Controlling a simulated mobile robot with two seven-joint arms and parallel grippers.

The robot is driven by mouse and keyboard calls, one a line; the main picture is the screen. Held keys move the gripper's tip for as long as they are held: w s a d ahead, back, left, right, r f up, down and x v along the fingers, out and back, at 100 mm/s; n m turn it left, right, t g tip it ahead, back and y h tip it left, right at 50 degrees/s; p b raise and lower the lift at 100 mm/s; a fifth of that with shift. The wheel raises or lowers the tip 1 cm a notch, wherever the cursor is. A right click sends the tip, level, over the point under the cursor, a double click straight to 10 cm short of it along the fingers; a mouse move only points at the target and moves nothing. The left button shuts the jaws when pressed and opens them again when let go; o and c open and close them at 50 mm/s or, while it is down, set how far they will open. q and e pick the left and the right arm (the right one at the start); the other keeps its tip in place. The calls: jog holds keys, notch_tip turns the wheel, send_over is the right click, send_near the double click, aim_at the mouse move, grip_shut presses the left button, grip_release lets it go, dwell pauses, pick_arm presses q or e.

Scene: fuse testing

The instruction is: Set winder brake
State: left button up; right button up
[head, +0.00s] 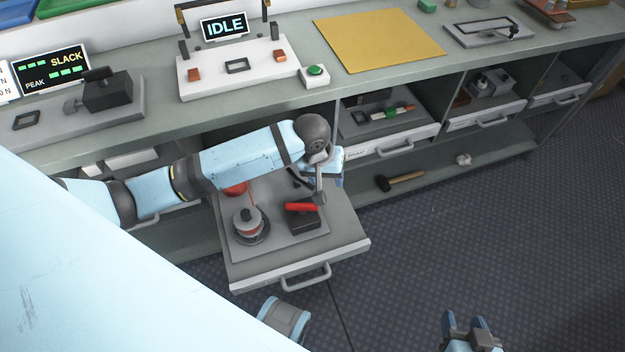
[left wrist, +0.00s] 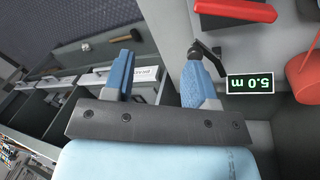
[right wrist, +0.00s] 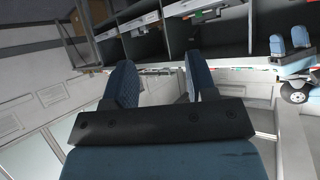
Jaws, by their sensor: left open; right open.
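The winder sits in a pulled-out drawer (head: 345,253): a grey spool (head: 248,222) on a round base, and a black block (head: 304,219) with a red handle (head: 300,207). The red handle also shows in the left wrist view (left wrist: 237,10), with a small black lever (left wrist: 207,50) and an upside-down display (left wrist: 250,85) reading 5.0 m. My left gripper (head: 326,168) is over the drawer's back right part, open and empty. In its wrist view the black lever is by the right fingertip; contact is unclear. My right gripper (head: 465,320) is open and empty over the floor.
The bench holds a fixture with an IDLE screen (head: 224,26), a green button (head: 315,71), a yellow mat (head: 378,38) and a SLACK display (head: 50,70). A hammer (head: 400,180) lies on the low shelf. Floor to the right of the drawer is clear.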

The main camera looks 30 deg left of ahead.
pick_arm(q)
jog(key=w+a+r+n+g+y, duration=0.2)
jog(key=w+a+r, duration=0.1)
jog(key=a+r, duration=0.15)
jog(key=f+b, duration=0.1)
jog(key=f, duration=0.3)
jog(key=f+b, duration=0.1)
jog(key=f, duration=0.4)
jog(key=a+f+b, duration=0.1)
jog(key=f, duration=0.4)
jog(key=shift+f+b, duration=0.2)
jog(key=shift+b, duration=0.1)
pick_arm(e)
jog(key=shift+w+a+f+t, duration=0.15)
jog(key=shift+a+t, duration=0.15)
